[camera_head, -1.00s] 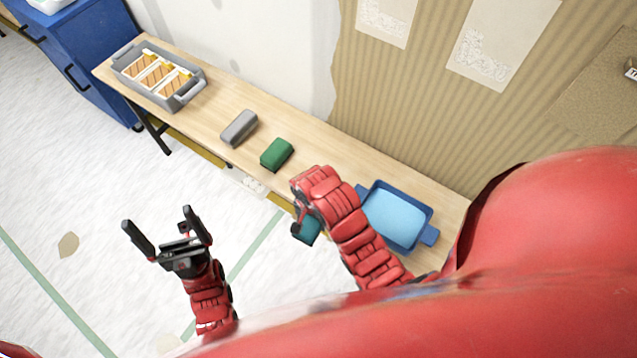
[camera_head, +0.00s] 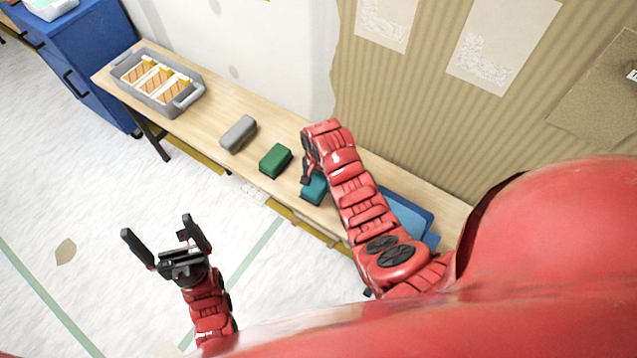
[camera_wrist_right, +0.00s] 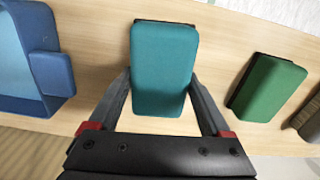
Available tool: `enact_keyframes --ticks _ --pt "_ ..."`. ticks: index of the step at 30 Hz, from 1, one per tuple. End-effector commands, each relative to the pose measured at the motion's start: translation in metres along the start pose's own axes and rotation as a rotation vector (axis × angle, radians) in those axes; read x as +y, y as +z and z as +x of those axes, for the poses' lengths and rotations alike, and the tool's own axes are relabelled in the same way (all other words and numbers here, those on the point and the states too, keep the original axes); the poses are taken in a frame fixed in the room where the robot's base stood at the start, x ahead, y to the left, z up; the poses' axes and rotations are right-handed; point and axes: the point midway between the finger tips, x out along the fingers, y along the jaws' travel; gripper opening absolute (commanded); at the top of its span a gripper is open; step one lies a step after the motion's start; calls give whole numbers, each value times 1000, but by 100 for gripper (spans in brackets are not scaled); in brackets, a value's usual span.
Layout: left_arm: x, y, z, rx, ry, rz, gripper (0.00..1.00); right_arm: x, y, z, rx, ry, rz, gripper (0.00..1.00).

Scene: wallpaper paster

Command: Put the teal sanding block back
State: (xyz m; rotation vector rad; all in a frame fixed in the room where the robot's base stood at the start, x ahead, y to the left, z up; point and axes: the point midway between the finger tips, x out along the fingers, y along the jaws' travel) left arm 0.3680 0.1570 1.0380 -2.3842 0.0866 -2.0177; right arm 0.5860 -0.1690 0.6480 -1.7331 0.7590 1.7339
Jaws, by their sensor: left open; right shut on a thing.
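The teal sanding block (camera_head: 314,189) is at the table's front part, to the right of the green block (camera_head: 276,160) in the head view. My right gripper (camera_head: 308,180) is shut on it. In the right wrist view the teal block (camera_wrist_right: 163,68) sits between the two fingers, over the wooden table top; I cannot tell whether it touches the table. The green block (camera_wrist_right: 268,88) is beside it, apart. A grey block (camera_head: 238,134) lies further left in the row. My left gripper (camera_head: 156,243) is open and empty above the floor.
The wooden table (camera_head: 215,105) carries a grey tray (camera_head: 187,98) of brushes at its far left. A blue tray (camera_head: 430,218) stands to the right, partly hidden by my right arm; it also shows in the right wrist view (camera_wrist_right: 52,72). A papered wall (camera_head: 420,120) rises behind.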

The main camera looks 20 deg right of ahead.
Motion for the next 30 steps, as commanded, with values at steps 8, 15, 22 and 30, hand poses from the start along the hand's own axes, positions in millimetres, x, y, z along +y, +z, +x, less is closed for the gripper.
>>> enact_keyframes --ticks 8,15,22,30 --pt "0 -1 8 0 0 0 100 -2 -5 26 -3 2 2 24" --pt "-1 -2 14 0 0 0 100 -2 -5 31 0 0 0 24" --pt "-1 -2 14 0 0 0 100 -1 -5 32 0 1 0 96" --pt "-1 -2 12 0 0 0 100 -2 -5 32 0 0 0 100"
